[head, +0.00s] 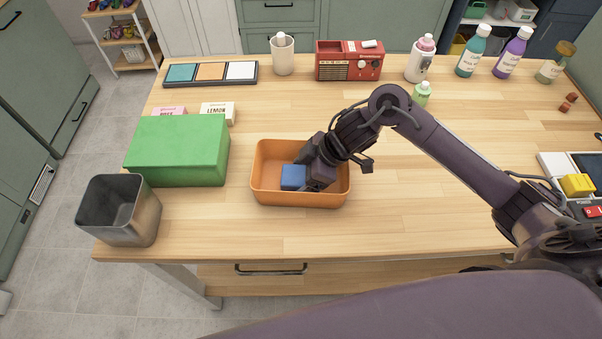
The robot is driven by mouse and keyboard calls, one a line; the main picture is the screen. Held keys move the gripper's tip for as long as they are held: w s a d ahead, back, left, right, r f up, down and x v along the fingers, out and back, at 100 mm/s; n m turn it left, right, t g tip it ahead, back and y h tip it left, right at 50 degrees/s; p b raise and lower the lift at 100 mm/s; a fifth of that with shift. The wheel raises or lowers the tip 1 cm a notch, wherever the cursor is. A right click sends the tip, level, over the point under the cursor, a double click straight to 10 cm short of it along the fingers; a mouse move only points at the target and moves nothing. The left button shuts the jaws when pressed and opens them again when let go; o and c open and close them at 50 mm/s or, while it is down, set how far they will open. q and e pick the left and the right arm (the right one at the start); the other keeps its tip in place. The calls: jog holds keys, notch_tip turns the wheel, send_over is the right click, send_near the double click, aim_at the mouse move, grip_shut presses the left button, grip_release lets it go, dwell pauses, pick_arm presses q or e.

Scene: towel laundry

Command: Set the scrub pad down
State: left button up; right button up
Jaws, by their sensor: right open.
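A blue block (293,177), which looks like the scrub pad, is in the orange tub (272,197) at the middle of the table. My right gripper (308,178) reaches down into the tub from the right, close beside the blue block. Its jaws are open. The gripper hides the block's right side, and I cannot tell whether they touch. My left gripper is not in view.
A green box (177,150) and a grey metal bin (120,212) stand left of the tub. A red radio (348,62), a white cup (283,54) and several bottles line the back. A yellow block (577,185) lies at the right.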

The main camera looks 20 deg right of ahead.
jog(key=shift+r, duration=0.25)
jog(key=v, duration=1.2)
jog(key=shift+b, duration=0.35)
